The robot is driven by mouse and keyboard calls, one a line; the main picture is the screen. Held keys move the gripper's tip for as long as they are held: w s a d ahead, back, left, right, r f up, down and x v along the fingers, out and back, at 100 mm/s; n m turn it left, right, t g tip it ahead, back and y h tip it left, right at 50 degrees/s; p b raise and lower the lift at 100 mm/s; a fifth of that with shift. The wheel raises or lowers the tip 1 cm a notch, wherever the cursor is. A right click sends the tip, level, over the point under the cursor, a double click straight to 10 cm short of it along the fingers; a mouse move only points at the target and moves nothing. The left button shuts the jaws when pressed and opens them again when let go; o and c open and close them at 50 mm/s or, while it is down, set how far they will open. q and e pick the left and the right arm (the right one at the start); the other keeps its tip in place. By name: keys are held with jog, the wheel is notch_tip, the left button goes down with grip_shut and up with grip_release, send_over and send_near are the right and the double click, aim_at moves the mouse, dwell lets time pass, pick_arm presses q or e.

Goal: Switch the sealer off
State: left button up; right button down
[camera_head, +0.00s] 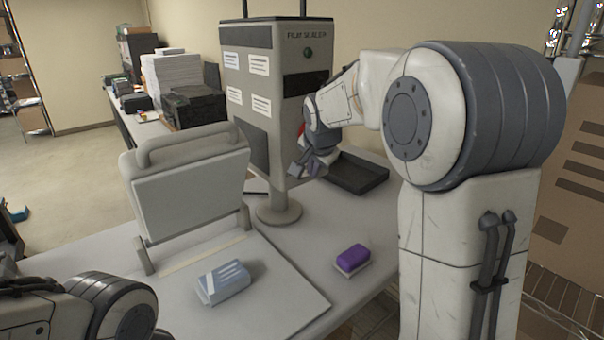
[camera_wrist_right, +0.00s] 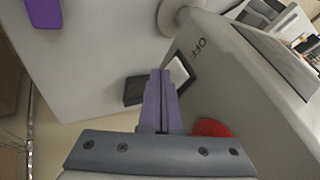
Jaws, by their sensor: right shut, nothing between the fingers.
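The film sealer (camera_head: 258,125) is a tall grey box on a round stand on the table. In the right wrist view its side (camera_wrist_right: 235,70) carries the word OFF, a small white piece in a dark frame (camera_wrist_right: 179,72) below the lettering, and a round red part (camera_wrist_right: 212,128). My right gripper (camera_head: 300,172) is at the sealer's right-hand side, low down. Its fingers (camera_wrist_right: 161,85) are shut and empty, with the tips beside the white piece; I cannot tell whether they touch it. Of my left arm only a link shows at lower left.
A purple and white block (camera_head: 352,260) and a blue-white pack (camera_head: 223,283) lie in front. A grey hinged press (camera_head: 190,185) stands left of the sealer. A black tray (camera_head: 357,174) lies at right. Paper stacks (camera_head: 170,80) are behind.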

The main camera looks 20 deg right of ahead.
jog(key=shift+d+r, duration=0.1)
jog(key=shift+d, duration=0.3)
dwell(0.3)
jog(key=s+b+v, duration=0.1)
jog(key=v, duration=0.5)
jog(key=s+a+f+b+v, duration=0.1)
jog(key=b+v, duration=0.1)
jog(key=v, duration=0.4)
jog(key=shift+f, duration=0.3)
